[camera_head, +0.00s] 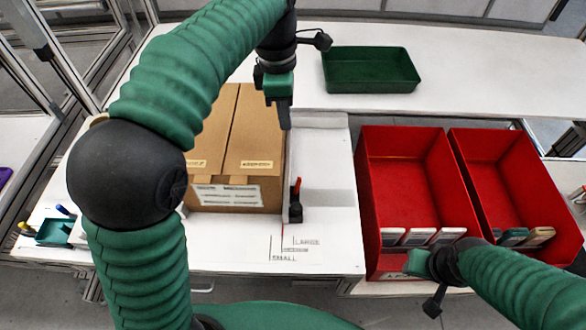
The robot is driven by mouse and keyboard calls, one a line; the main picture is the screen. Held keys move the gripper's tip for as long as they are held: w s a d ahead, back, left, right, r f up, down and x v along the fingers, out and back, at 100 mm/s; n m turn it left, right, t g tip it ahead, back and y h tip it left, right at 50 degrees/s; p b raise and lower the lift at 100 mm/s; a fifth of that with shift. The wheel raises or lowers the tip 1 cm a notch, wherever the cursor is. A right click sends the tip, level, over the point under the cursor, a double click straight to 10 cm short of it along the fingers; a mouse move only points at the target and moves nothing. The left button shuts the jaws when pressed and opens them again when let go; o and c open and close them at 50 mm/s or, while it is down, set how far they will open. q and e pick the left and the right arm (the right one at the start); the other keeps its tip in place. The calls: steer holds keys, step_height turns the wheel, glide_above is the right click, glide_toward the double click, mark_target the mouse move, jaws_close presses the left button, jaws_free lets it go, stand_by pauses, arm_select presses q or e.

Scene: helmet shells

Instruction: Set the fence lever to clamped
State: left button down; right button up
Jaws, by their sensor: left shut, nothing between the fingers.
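The fence lever (297,187) has a red handle standing roughly upright on a black base, just right of the cardboard box on the white table. My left gripper (284,120) is shut and empty, pointing down above and behind the lever, near the box's right edge. It appears apart from the lever. My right gripper (416,263) is at the front of the left red bin, well to the right of the lever; its fingers are too small and unclear to judge.
The closed cardboard box (255,130) stands left of the lever, partly hidden by my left arm. Printed size marks (290,250) are on the table in front. Two red bins (375,180) (545,190) stand at right. A green tray (370,85) is behind.

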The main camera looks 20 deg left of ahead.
arm_select(q)
steer(key=b, duration=0.1)
glide_toward(297, 186)
steer(key=f+b, duration=0.1)
steer(key=a+f+b, duration=0.1)
steer(key=f, duration=0.1)
steer(key=w+f+b, duration=0.1)
steer(key=f, duration=0.1)
steer(key=shift+w+a+f, duration=0.1)
steer(key=shift+a+f, duration=0.05)
steer(key=shift+f, duration=0.05)
